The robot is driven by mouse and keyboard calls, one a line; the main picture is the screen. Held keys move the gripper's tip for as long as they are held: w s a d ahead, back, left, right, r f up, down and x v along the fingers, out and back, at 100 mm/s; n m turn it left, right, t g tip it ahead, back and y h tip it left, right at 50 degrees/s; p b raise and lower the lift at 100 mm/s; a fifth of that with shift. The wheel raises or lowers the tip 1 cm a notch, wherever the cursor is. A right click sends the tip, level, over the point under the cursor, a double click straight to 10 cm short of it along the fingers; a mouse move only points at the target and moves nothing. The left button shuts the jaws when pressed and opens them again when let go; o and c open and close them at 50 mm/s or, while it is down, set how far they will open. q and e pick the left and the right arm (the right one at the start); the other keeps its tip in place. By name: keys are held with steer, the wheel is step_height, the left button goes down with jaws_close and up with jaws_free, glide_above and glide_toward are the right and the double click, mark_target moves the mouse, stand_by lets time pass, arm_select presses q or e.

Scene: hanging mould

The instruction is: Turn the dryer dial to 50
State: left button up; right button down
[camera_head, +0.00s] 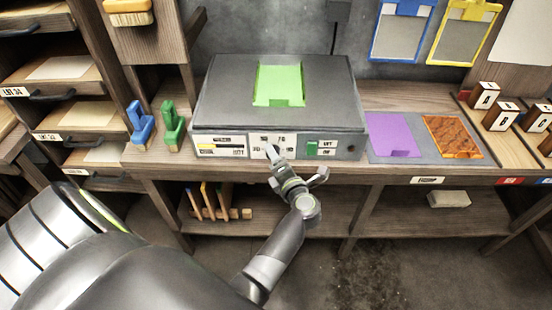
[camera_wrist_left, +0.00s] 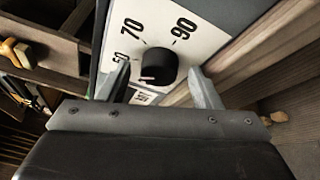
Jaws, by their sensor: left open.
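The dryer (camera_head: 225,95) is a dark grey box on the bench, with a green sheet on its top. Its white dial panel (camera_head: 257,140) is at the front middle, partly covered by my left gripper (camera_head: 273,156). In the left wrist view the black round dial (camera_wrist_left: 158,62) shows with marks 50, 70 and 90 around it. A small pale mark on the dial points to the lower left, below the 50. My left gripper (camera_wrist_left: 160,82) is open, with one finger on each side of the dial in that picture. I cannot tell whether they touch it. My right gripper is not visible.
A green switch (camera_head: 312,149) is right of the dial on the dryer front. Blue (camera_head: 141,124) and green (camera_head: 173,124) handled tools stand left of the dryer. A purple sheet (camera_head: 393,134) and an orange-brown piece (camera_head: 452,136) lie to its right. A shelf (camera_head: 330,215) runs below.

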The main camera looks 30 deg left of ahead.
mark_target(273, 131)
arm_select(q)
steer(key=o, duration=0.4)
steer(key=r, duration=0.7)
steer(key=shift+w+d+p, duration=0.1)
steer(key=shift+w+p, duration=0.3)
steer(key=shift+c, duration=0.2)
steer(key=shift+s+r, duration=0.2)
steer(key=shift+r, duration=0.45)
steer(key=shift+s+r, duration=0.2)
steer(key=shift+r, duration=0.4)
steer(key=c, duration=0.4)
steer(key=shift+o, duration=0.2)
steer(key=shift+s+a+r, duration=0.1)
steer(key=shift+a+r, duration=0.2)
steer(key=shift+r, duration=0.05)
steer(key=shift+d+f, duration=0.1)
steer(key=shift+d, duration=0.1)
